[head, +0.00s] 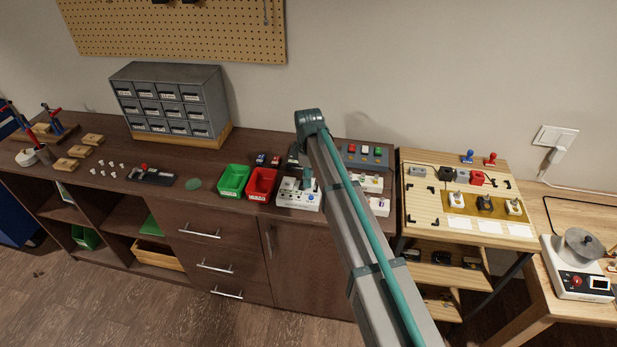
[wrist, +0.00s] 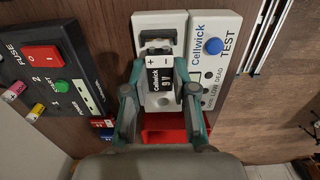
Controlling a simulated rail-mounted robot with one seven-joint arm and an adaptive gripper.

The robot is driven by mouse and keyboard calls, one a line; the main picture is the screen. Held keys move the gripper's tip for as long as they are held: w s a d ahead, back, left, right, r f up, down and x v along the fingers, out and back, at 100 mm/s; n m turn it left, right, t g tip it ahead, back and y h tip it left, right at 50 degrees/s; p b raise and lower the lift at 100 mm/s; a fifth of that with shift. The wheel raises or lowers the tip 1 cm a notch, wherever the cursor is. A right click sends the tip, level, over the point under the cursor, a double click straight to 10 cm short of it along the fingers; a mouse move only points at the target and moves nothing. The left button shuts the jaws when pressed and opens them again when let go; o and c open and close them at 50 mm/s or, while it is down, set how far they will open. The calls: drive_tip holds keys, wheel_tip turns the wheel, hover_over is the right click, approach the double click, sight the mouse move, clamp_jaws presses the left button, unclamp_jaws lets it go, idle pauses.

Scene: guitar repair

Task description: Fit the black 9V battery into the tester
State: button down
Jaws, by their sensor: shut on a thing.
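The black 9V battery (wrist: 155,88), marked Cellwick with + and − signs, sits between the fingertips of my gripper (wrist: 162,84) in the wrist view. My gripper is shut on its two sides. The terminal end points to the top of the picture, toward the bay of the white tester (wrist: 177,22). The tester carries a blue TEST button (wrist: 214,46) and LOW and DEAD lamps. The battery overlaps the tester's bay in this view; I cannot tell whether it touches the contacts or is seated. In the head view the tester (head: 290,203) is partly hidden by my arm.
A red bin (head: 262,184) and a green bin (head: 233,180) stand left of the tester. A dark box with a red switch and green button (wrist: 62,85) lies left in the wrist view. Other white devices (head: 379,206) stand right of my arm.

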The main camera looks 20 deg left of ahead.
drive_tip(key=shift+f, duration=0.85)
drive_tip(key=c, duration=0.8)
unclamp_jaws()
drive_tip(key=shift+c, duration=0.2)
drive_tip(key=o, duration=0.4)
drive_tip(key=shift+r+p, duration=1.55)
drive_tip(key=shift+r, duration=2)
